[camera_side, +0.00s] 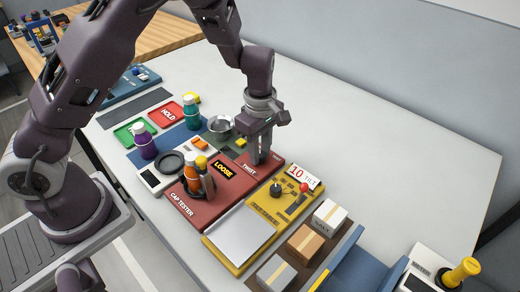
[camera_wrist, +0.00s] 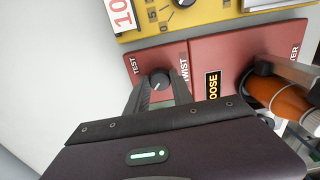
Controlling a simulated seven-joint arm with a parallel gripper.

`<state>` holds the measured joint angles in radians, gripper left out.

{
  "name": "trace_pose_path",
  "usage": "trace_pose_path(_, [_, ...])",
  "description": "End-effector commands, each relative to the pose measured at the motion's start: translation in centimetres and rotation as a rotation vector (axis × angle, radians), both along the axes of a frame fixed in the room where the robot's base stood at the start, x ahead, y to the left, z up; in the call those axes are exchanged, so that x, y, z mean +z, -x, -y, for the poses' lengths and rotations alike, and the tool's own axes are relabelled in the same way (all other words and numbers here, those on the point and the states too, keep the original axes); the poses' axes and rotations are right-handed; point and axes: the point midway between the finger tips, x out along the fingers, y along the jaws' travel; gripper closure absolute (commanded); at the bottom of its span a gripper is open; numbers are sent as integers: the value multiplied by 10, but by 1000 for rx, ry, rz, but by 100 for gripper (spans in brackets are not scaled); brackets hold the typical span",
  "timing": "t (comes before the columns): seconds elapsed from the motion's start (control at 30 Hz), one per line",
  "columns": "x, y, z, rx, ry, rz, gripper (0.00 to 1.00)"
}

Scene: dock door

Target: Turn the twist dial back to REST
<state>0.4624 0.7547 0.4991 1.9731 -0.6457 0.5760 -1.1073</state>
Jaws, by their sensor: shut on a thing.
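The twist dial (camera_wrist: 159,77) is a dark round knob on the red cap tester panel (camera_wrist: 158,58), between the words TEST and TWIST. My gripper (camera_wrist: 158,86) is shut on the dial, one finger on each side of it. In the side view my gripper (camera_side: 260,160) points down at the back right part of the red cap tester (camera_side: 185,208), and the dial is hidden behind the fingers. A light mark shows on the dial's top, but I cannot tell clearly where it points. The REST label is not readable in either view.
An orange bottle (camera_side: 192,178) stands on the tester beside a black LOOSE sign (camera_side: 223,168). A yellow panel (camera_side: 270,210) with a knob and red-tipped lever lies to the right. Small boxes (camera_side: 305,242) stand beyond it.

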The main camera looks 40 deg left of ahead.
Motion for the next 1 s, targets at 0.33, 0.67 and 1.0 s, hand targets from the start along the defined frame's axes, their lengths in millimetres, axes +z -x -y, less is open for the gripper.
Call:
trace_pose_path(0.33, [0,0,0,0,1,1,50])
trace_pose_path(0.67, [42,-2,1,-3,3,7,50])
trace_pose_path(1.0, [72,0,0,0,0,1,50])
